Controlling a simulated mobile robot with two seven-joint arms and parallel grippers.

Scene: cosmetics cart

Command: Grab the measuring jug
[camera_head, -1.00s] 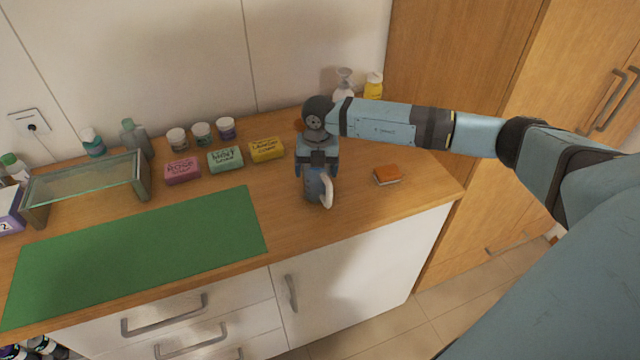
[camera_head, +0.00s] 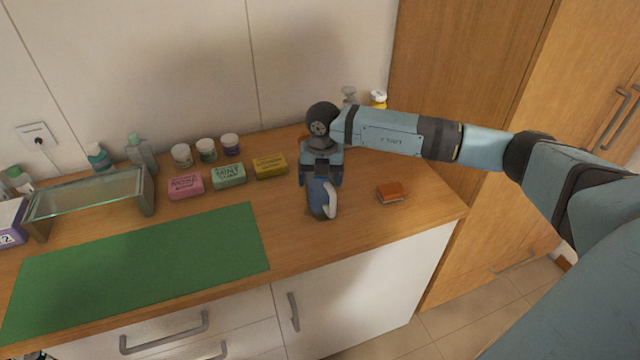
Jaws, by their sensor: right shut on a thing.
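The measuring jug (camera_head: 320,203) is a small bluish vessel with a pale, whitish handle on its right side. It is upright on the wooden counter, right of the green mat. My right gripper (camera_head: 321,180) comes down over it from above and is shut on it. The gripper and wrist hide the jug's upper part. Whether its base touches the counter is hard to tell. My left gripper is not in view.
The green mat (camera_head: 140,268) lies on the left. Pink (camera_head: 186,186), mint (camera_head: 228,175) and yellow (camera_head: 270,166) soap boxes stand left of the jug, with small jars behind. An orange-brown block (camera_head: 390,191) lies to the right. A glass shelf (camera_head: 88,196) stands far left.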

